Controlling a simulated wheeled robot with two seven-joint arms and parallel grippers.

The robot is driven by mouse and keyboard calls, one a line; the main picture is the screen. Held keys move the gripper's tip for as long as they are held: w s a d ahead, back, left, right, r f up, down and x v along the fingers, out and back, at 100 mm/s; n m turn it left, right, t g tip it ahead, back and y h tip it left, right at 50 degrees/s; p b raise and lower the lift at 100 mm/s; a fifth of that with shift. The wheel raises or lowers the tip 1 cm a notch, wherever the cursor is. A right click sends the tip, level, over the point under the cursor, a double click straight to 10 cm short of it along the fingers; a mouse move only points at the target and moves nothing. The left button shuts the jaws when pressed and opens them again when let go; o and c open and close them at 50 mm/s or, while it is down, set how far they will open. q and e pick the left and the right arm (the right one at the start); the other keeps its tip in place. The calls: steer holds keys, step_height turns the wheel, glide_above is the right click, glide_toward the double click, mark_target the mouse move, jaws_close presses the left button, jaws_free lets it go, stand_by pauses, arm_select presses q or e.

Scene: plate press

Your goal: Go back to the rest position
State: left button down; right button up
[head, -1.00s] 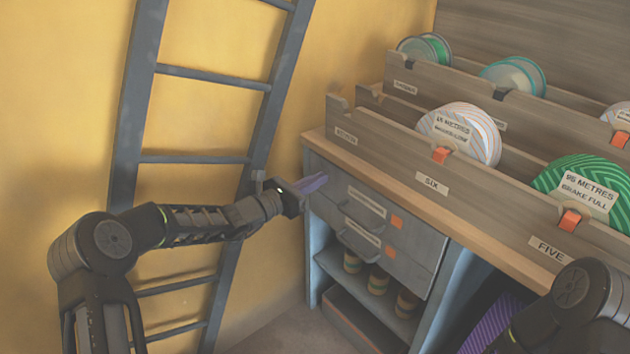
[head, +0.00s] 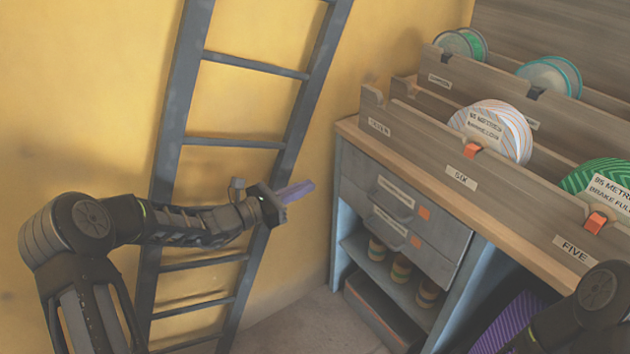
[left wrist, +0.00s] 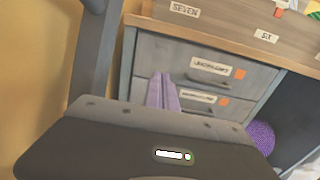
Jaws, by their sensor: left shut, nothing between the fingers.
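My left gripper (head: 296,191) is in the middle of the head view, in front of the ladder's right rail and left of the workbench. Its purple fingers are shut with nothing between them. The fingers (left wrist: 162,92) also show in the left wrist view, with the drawers behind them. It touches nothing that I can see. My right gripper is not in view; only part of my right arm shows at the lower right of the head view.
A grey ladder (head: 170,150) leans on the yellow wall behind my left arm. The workbench (head: 352,133) stands to the right, with two shut drawers (head: 425,235) and a wooden rack (head: 415,150) of discs on top. Bare floor (head: 305,325) lies between ladder and bench.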

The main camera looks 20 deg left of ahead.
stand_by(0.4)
arm_select(q)
steer(key=s+d+f+m+g+y, duration=0.2)
steer(key=s+f+m+g, duration=0.25)
steer(key=f, duration=0.85)
steer(key=s+d+f+m+g+y, duration=0.2)
steer(key=s+f+m+g+y, duration=0.15)
steer(key=s+f+m, duration=0.55)
steer(key=s+d+f+m+g+y, duration=0.2)
steer(key=s+f+m+g, duration=0.25)
steer(key=s+f, duration=0.75)
steer(key=s+d+m, duration=0.7)
steer(key=s+m, duration=0.1)
steer(key=s, duration=0.5)
step_height(320, 180, up, 22)
steer(key=p, duration=2.1)
steer(key=shift+d+f, duration=0.25)
steer(key=shift+d, duration=0.2)
steer(key=shift+s+g, duration=0.1)
steer(key=shift+g, duration=0.15)
